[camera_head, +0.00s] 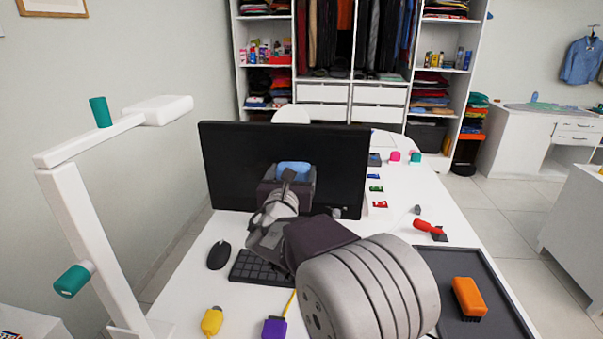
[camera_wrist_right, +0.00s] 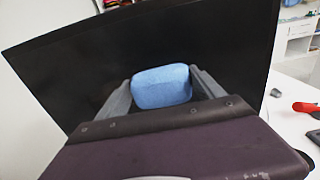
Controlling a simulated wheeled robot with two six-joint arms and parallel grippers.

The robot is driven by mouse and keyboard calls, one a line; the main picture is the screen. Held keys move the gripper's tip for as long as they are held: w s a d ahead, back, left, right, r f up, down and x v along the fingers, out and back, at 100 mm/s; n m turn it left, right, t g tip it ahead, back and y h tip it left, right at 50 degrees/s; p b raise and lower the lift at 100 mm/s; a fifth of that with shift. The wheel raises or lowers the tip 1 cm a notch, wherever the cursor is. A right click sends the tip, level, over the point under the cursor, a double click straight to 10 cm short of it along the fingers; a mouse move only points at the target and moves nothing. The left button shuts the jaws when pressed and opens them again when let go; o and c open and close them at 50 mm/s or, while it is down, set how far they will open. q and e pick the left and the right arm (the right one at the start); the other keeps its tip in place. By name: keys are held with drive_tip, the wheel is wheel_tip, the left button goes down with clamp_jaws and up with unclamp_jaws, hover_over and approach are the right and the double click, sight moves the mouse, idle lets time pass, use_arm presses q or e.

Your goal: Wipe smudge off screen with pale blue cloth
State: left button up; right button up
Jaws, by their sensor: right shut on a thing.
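The black screen (camera_head: 230,160) stands upright on the white desk. My right gripper (camera_head: 292,176) is in front of its middle, shut on the pale blue cloth (camera_head: 293,168), which looks like a folded pad. In the right wrist view the cloth (camera_wrist_right: 161,87) sits between the two grey fingers, against or very close to the dark screen (camera_wrist_right: 110,60); I cannot tell whether it touches. No smudge can be made out on the visible screen; the part behind the cloth and gripper is hidden. My left gripper is not in view.
A black keyboard (camera_head: 258,267) lies below my right arm, with a mouse (camera_head: 219,255) to its left. A dark tray (camera_head: 485,310) with an orange brush (camera_head: 467,297) is at right, near a red-handled tool (camera_head: 428,227). A white lamp-like stand (camera_head: 90,240) rises at left.

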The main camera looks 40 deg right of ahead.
sight(278, 172)
drive_tip(key=shift+w+a, duration=1.2)
drive_tip(key=shift+w, duration=0.15)
drive_tip(key=shift+w+a, duration=1.05)
drive_tip(key=shift+w, duration=0.25)
